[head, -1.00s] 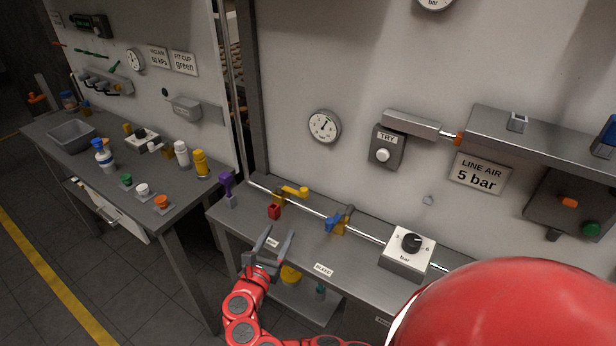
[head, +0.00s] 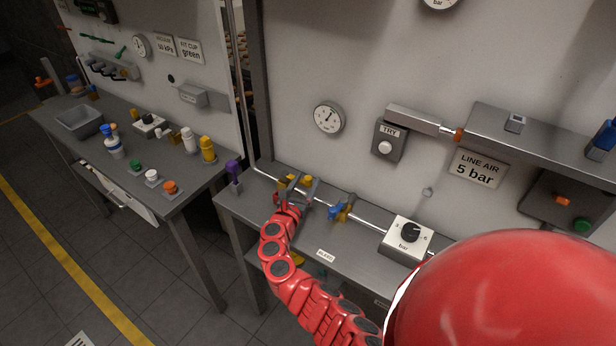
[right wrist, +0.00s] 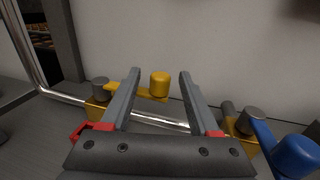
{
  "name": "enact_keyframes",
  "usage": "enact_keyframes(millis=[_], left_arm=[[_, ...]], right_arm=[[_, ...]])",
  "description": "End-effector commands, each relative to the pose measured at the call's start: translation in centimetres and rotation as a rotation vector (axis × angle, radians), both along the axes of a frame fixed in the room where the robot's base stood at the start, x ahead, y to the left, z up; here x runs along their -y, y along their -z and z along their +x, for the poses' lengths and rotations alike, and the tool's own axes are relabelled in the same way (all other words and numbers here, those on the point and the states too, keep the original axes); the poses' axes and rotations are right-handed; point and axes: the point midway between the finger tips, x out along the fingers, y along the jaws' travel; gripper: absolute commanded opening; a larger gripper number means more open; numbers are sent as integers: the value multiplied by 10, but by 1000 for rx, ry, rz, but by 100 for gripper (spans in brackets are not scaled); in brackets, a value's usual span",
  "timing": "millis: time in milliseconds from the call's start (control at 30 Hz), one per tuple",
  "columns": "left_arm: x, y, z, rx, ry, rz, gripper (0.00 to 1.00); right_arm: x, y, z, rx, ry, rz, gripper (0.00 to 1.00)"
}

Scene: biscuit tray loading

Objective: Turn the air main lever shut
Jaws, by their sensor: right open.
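The yellow lever (head: 307,181) sits on a valve on the pipe along the back of the bench. In the right wrist view its arm runs right from a grey pivot (right wrist: 100,88), roughly along the pipe, to an upright yellow knob (right wrist: 160,84). I take it as the air main lever; no label for it is readable now. My right gripper (head: 295,185) is open at this lever. In the right wrist view its fingers (right wrist: 160,74) stand either side of the knob, with gaps; contact is not visible. My left gripper is not in view.
A blue-handled lever (head: 338,211) on a second valve stands close to the right, behind a BLEED label (head: 325,255). A bar dial box (head: 407,240) is further right. A purple-topped item (head: 234,172) stands left. A red part (right wrist: 82,131) is beside the yellow lever's valve.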

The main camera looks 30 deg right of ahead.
Motion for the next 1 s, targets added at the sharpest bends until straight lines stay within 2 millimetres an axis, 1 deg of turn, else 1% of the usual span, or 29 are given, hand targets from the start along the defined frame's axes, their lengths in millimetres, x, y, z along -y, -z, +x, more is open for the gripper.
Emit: enact_keyframes(millis=[100, 200, 533, 567, 600, 867, 900, 1000], left_arm=[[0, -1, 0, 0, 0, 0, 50], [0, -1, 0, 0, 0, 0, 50], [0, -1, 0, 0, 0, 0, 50], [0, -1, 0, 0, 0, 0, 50], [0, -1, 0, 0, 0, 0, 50], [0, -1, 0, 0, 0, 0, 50], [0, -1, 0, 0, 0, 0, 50], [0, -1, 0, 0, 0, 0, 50]], right_arm=[[9, 0, 5, -1, 3, -1, 62], [12, 1, 8, -4, 1, 0, 62], [14, 1, 9, -3, -1, 0, 62], [14, 1, 9, -3, -1, 0, 58], [14, 1, 9, -3, -1, 0, 51], [14, 1, 9, -3, 0, 0, 4], [14, 1, 9, -3, -1, 0, 0], [14, 1, 9, -3, -1, 0, 0]])
